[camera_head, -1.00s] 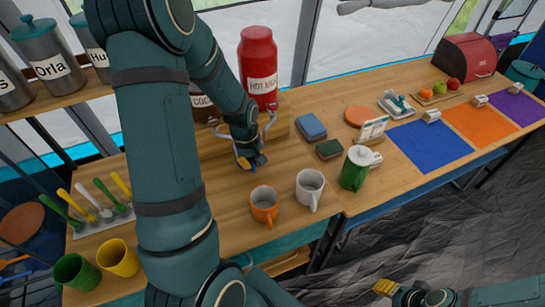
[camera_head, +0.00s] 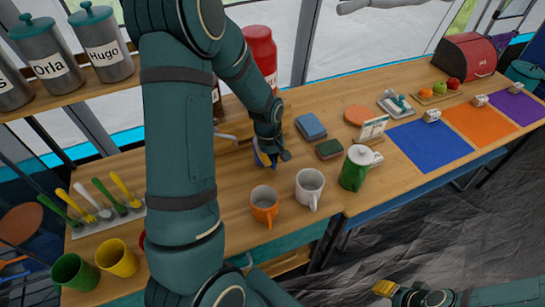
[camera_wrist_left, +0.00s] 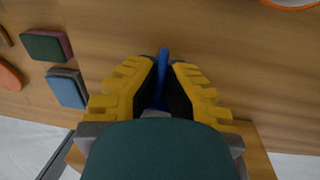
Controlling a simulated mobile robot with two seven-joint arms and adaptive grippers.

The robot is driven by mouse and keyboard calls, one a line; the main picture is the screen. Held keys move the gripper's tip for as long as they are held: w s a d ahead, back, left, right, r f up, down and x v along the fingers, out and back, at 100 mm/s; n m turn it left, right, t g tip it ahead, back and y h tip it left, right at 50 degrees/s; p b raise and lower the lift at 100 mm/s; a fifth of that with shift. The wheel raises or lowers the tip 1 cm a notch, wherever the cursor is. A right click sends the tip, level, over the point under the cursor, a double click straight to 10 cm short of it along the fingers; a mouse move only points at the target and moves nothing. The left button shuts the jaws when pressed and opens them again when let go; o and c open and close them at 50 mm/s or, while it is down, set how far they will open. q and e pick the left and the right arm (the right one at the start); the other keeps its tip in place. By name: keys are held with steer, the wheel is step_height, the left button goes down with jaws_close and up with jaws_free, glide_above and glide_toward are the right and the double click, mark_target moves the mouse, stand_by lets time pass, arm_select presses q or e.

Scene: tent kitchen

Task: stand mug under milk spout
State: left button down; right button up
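An orange mug (camera_head: 264,206) and a white mug (camera_head: 309,187) stand upright side by side near the counter's front edge. A red container (camera_head: 260,50) stands at the back, partly behind my left arm; it is labelled hot milk in the earlier head view. Its spout is hidden. My left gripper (camera_head: 268,158) is low over the counter, behind the two mugs and apart from them. In the left wrist view, a narrow blue piece (camera_wrist_left: 162,70) shows between its close fingertips; whether it is gripped is unclear. My right gripper (camera_head: 383,288) is at the bottom, away from the counter.
A blue block (camera_head: 310,127) and a dark green block (camera_head: 329,149) lie behind. Green (camera_head: 75,272) and yellow (camera_head: 117,257) cups stand at the left. Bare counter lies around my left gripper.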

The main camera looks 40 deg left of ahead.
arm_select(q)
steer(key=shift+f+b, duration=0.35)
steer(key=shift+f, duration=0.15)
steer(key=shift+s, duration=0.1)
steer(key=c, duration=1.1)
jaws_free()
steer(key=shift+c, duration=0.2)
steer(key=shift+r, duration=0.1)
steer(key=shift+r, duration=0.2)
step_height(320, 180, up, 13)
steer(key=p, duration=0.3)
steer(key=shift+s+a+f, duration=0.2)
steer(key=shift+s+a, duration=0.05)
steer(key=shift+s, duration=0.2)
